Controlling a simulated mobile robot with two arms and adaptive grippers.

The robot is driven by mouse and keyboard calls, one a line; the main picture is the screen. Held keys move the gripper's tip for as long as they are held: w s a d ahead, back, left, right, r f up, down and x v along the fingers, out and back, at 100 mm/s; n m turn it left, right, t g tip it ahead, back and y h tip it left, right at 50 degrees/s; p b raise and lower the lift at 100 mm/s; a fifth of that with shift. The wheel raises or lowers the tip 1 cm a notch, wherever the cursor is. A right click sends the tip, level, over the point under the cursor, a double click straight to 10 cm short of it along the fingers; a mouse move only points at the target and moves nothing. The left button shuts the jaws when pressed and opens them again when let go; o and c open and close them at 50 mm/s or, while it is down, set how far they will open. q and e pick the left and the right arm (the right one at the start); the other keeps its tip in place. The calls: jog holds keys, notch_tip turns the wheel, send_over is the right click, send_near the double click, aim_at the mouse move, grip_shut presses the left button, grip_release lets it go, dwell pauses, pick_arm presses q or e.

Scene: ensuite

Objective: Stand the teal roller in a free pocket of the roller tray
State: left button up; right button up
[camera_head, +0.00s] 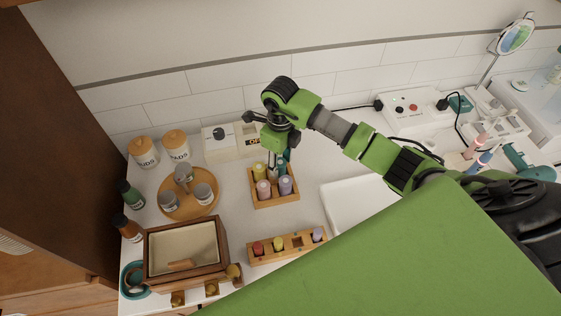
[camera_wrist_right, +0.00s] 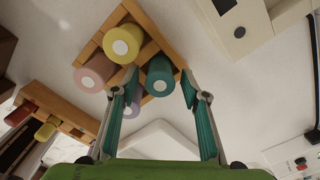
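The square wooden roller tray (camera_head: 272,203) holds a yellow roller (camera_head: 259,170), a pink roller (camera_head: 263,189) and a lavender roller (camera_head: 285,186). The teal roller (camera_wrist_right: 160,74) stands at the tray's remaining corner, its white-centred end toward the wrist camera; in the head view it is mostly hidden behind my gripper. My right gripper (camera_wrist_right: 160,88) is over the tray with its fingers apart, one on each side of the teal roller. Gaps show between roller and fingers. The roller's lower end is hidden. My left gripper is not in view.
A long wooden rack (camera_head: 262,259) with red, yellow and lavender rollers and one empty hole lies nearer. A white box with a dial (camera_head: 228,142) stands behind the tray. A round wooden tray with jars (camera_head: 188,207) is left; a white basin (camera_head: 349,203) is right.

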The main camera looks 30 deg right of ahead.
aim_at(281, 162)
jog(key=shift+r, duration=0.2)
jog(key=shift+w+r, duration=0.1)
jog(key=shift+r, duration=0.25)
notch_tip(281, 162, up, 11)
jog(key=b, duration=0.3)
jog(key=shift+r, duration=0.15)
